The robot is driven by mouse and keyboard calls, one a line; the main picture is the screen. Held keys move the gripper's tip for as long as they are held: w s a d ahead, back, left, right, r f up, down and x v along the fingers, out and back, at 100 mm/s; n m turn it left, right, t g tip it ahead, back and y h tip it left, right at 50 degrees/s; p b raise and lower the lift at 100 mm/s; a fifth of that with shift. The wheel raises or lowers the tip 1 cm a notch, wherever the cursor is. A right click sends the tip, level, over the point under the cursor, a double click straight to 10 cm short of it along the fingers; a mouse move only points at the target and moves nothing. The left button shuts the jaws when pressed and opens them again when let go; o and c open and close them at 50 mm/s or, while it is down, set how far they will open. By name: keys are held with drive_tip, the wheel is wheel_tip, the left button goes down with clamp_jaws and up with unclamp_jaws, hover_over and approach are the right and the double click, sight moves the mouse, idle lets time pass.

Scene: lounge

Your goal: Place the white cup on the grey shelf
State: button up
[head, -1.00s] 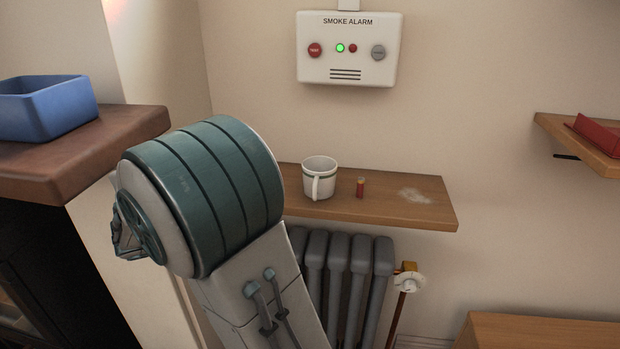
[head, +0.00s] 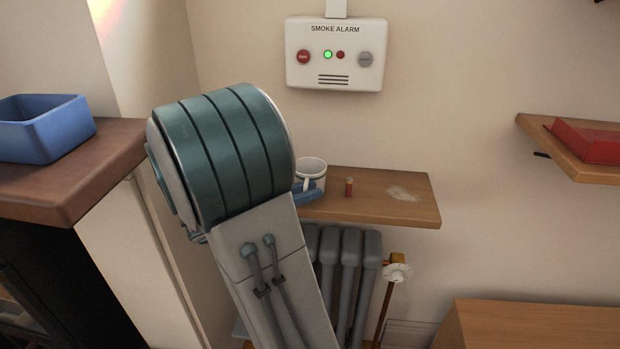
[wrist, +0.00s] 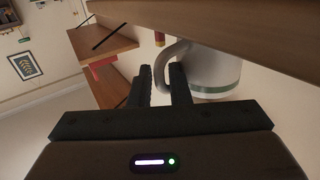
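The white cup (head: 312,168) with a green band stands upright on a wooden wall shelf (head: 375,210) above the radiator. In the wrist view the cup (wrist: 212,72) is just beyond my fingers, with its handle (wrist: 160,62) toward them. My gripper (wrist: 162,84) is open, with the lower part of the handle between its two fingers; I cannot tell whether they touch it. In the head view my arm hides most of the gripper, and only a blue part shows in front of the cup. No clearly grey shelf is in view.
A small red cylinder (head: 348,187) stands right of the cup, near a pale patch (head: 402,193). A red object (head: 588,142) lies on the right shelf (head: 560,160). A blue bin (head: 42,128) sits on a brown ledge (head: 90,180). A grey radiator (head: 347,265) is below.

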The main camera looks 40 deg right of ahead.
clamp_jaws()
drive_tip(key=shift+r, duration=0.1)
